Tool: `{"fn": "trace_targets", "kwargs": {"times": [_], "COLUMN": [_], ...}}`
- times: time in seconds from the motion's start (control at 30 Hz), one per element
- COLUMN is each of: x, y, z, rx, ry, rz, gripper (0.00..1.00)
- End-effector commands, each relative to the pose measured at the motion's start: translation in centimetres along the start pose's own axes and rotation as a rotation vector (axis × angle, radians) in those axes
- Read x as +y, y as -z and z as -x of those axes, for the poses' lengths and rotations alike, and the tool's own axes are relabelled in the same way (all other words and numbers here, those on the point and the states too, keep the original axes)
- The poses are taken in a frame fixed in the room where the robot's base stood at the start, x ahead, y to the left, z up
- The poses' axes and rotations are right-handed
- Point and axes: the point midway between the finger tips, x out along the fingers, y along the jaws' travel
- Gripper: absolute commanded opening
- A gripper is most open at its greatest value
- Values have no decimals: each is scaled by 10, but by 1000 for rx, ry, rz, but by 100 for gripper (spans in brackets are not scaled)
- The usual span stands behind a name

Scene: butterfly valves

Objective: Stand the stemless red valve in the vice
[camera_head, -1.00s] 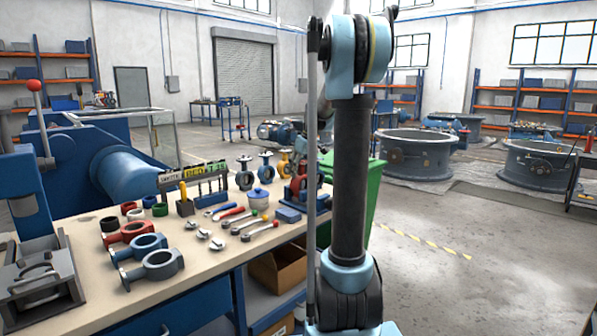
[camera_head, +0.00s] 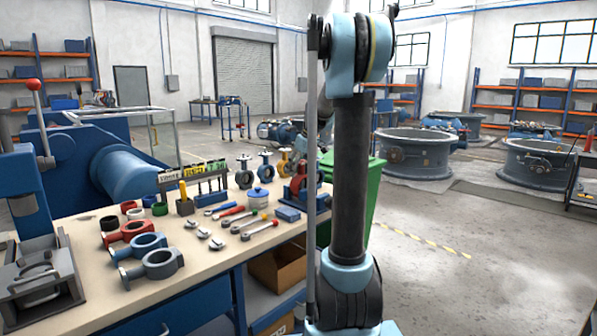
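A red valve body (camera_head: 128,231), a ring with a short neck, lies flat on the left half of the workbench (camera_head: 205,262). No stem shows on it. A blue one (camera_head: 138,246) and a grey one (camera_head: 152,264) lie in front of it. A grey metal fixture that looks like a vice (camera_head: 42,283) stands at the bench's left end, its jaws hard to make out. A red and blue device (camera_head: 297,190) stands at the right end, partly behind my arm; I cannot tell what it is. My gripper is out of view.
Several wrenches (camera_head: 262,230), small rings (camera_head: 134,213), a labelled rack (camera_head: 195,180) and upright valves (camera_head: 265,168) crowd the bench's middle and back. A red-knobbed lever (camera_head: 34,85) rises at left. A green bin (camera_head: 362,190) stands behind my arm.

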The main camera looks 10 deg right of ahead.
Motion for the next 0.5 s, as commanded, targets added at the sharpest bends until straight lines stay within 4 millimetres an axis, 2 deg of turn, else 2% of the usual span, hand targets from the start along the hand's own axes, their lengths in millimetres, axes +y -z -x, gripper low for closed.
{"fn": "trace_targets", "kwargs": {"times": [0.37,0.5], "x": [0,0], "y": [0,0], "z": [0,5], "rx": [-1,-1], "ry": [0,0], "rz": [0,0], "gripper": [75,75]}}
